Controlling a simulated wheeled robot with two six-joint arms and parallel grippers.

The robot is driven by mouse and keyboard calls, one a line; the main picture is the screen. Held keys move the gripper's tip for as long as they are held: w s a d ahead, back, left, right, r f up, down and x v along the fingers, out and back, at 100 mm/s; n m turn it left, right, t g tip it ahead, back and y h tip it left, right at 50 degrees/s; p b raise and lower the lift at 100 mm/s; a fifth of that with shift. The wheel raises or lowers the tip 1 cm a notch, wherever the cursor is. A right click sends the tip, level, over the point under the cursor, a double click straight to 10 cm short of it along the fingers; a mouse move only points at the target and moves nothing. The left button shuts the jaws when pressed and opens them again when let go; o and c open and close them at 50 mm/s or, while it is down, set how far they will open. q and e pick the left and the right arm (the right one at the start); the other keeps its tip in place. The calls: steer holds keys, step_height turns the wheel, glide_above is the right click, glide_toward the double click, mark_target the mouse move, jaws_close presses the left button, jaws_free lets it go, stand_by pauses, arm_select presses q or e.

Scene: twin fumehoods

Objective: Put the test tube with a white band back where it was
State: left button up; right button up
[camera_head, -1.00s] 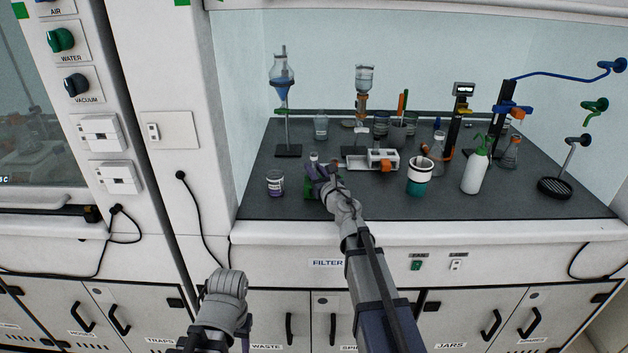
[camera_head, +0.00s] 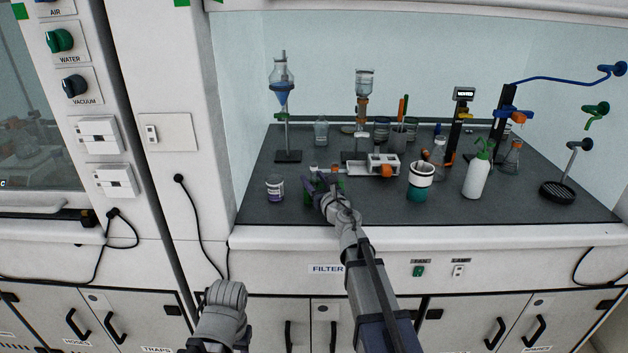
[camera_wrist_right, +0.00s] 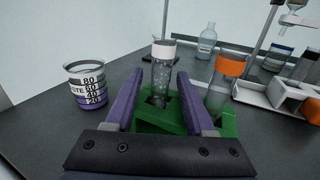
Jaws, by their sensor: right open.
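The test tube with a white band (camera_wrist_right: 162,75) stands about upright in a green rack (camera_wrist_right: 228,127) in the right wrist view. Its lower end is down in the rack. My right gripper (camera_wrist_right: 160,92) is open, with one purple finger on each side of this tube. The fingers look clear of the glass. A second tube with an orange band (camera_wrist_right: 229,68) stands in the same rack, to the right of the right finger. In the head view my right gripper (camera_head: 321,181) is at the rack and hides most of it. My left gripper is out of view.
A purple-and-white waste cup (camera_wrist_right: 86,86) stands left of the rack. Behind and right are a white holder (camera_head: 372,165), a teal-based container (camera_head: 421,182) and a spray bottle (camera_head: 477,174). The bench front left of the rack is mostly clear.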

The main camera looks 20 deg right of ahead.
steer(key=shift+r, duration=0.1)
steer(key=shift+r+p, duration=0.2)
steer(key=shift+p, duration=0.1)
steer(key=s, duration=0.4)
steer(key=s+d, duration=0.1)
steer(key=s, duration=0.7)
steer(key=shift+d+f, duration=0.1)
steer(key=shift+d, duration=0.1)
